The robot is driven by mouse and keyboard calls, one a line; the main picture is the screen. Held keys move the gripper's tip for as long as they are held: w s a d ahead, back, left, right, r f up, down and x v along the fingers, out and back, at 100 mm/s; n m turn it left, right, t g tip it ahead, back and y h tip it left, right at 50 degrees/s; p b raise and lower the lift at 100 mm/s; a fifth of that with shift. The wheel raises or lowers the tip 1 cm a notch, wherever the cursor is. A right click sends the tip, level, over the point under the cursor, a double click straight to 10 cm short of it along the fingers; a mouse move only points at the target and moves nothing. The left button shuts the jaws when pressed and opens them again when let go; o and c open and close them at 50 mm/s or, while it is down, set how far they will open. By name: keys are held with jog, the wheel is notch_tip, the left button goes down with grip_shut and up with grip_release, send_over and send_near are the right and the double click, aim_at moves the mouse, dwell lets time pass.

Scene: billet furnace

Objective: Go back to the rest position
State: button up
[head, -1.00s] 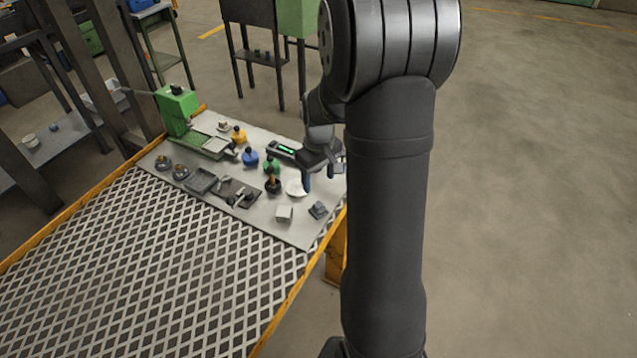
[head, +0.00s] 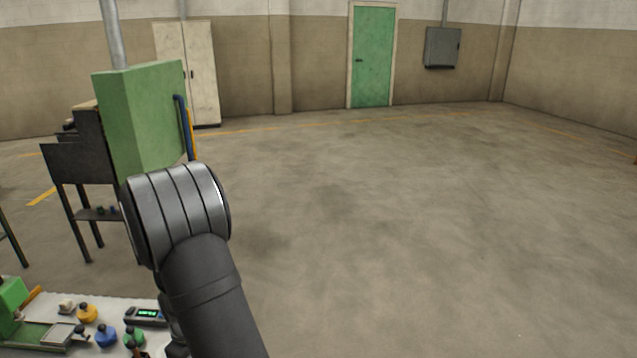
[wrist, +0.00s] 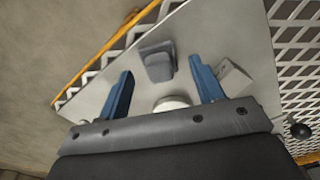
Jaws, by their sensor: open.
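My gripper (wrist: 164,95) shows in the wrist view with its two blue fingers spread apart. Nothing is between the fingertips. It is over the light grey work plate (wrist: 200,30). A small dark grey block-like object (wrist: 157,62) lies on the plate just past the fingertips. A round white dish (wrist: 171,103) is partly hidden by the gripper body. In the head view my arm crosses the lower left, and the gripper itself is hidden or out of frame.
A pale grey block (wrist: 233,77) sits beside the right finger. In the head view, yellow (head: 88,313), blue (head: 106,336) and green (head: 134,337) bottles and a meter with a green display (head: 146,315) stand on the bench. Open floor (head: 400,220) lies to the right.

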jog(key=shift+f, duration=0.95)
jog(key=o, duration=0.9)
jog(key=shift+c, duration=0.2)
jog(key=r+m, duration=0.2)
jog(key=r, duration=0.1)
jog(key=r+m, duration=0.4)
jog(key=r, duration=0.1)
jog(key=shift+w+a+r, duration=0.3)
jog(key=shift+w+a, duration=0.1)
notch_tip(320, 180, up, 9)
jog(key=m, duration=0.7)
jog(key=f, duration=0.9)
jog(key=shift+s+d+f, duration=0.3)
jog(key=shift+s, duration=0.1)
